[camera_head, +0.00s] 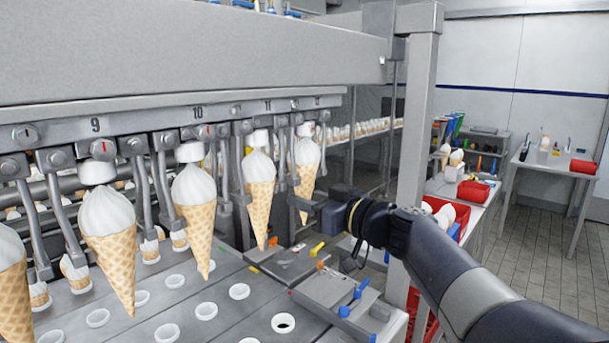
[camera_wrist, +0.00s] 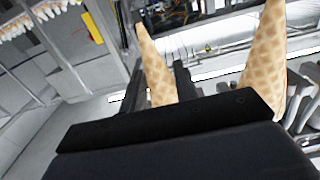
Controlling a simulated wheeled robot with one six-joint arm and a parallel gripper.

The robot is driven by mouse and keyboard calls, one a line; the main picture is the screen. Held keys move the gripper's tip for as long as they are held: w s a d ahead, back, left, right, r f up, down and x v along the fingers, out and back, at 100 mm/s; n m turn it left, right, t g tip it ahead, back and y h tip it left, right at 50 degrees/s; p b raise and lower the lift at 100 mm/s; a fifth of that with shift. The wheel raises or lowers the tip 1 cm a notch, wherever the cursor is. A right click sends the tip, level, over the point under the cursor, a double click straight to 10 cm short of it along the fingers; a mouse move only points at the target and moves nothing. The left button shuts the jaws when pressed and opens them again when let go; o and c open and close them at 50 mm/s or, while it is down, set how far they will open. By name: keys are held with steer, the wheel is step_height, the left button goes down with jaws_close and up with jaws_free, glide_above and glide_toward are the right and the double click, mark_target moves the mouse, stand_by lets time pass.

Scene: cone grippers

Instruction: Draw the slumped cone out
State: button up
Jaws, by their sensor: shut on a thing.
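My gripper (camera_head: 304,203) reaches in from the right and is shut on the lower part of the rightmost cone (camera_head: 307,162), a waffle cone with white ice cream. This held cone hangs under the machine head, close below a white nozzle. In the wrist view, the held cone (camera_wrist: 155,68) stands between my two dark fingers (camera_wrist: 158,88), its tip pointing up in the picture. I cannot tell clearly which cone is slumped. The neighbouring cone (camera_head: 259,190) hangs just to the left, and it also shows in the wrist view (camera_wrist: 266,65), apart from my fingers.
More cones (camera_head: 110,235) hang in the row to the left. Below is a grey plate with round holes (camera_head: 283,323). Small blue and yellow clamps (camera_head: 361,289) sit near its right end. A steel post (camera_head: 417,120) rises beside my arm. A red crate (camera_head: 447,213) stands behind it.

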steer(key=shift+r, duration=0.2)
steer(key=shift+d, duration=0.15)
steer(key=b+v, duration=0.5)
steer(key=v, duration=0.3)
steer(key=shift+s, duration=0.15)
stand_by(1.0)
steer(key=p+x, duration=0.3)
steer(key=x, duration=0.1)
steer(key=shift+r, duration=0.1)
steer(key=shift+w+a, duration=0.4)
steer(key=shift+a, duration=0.1)
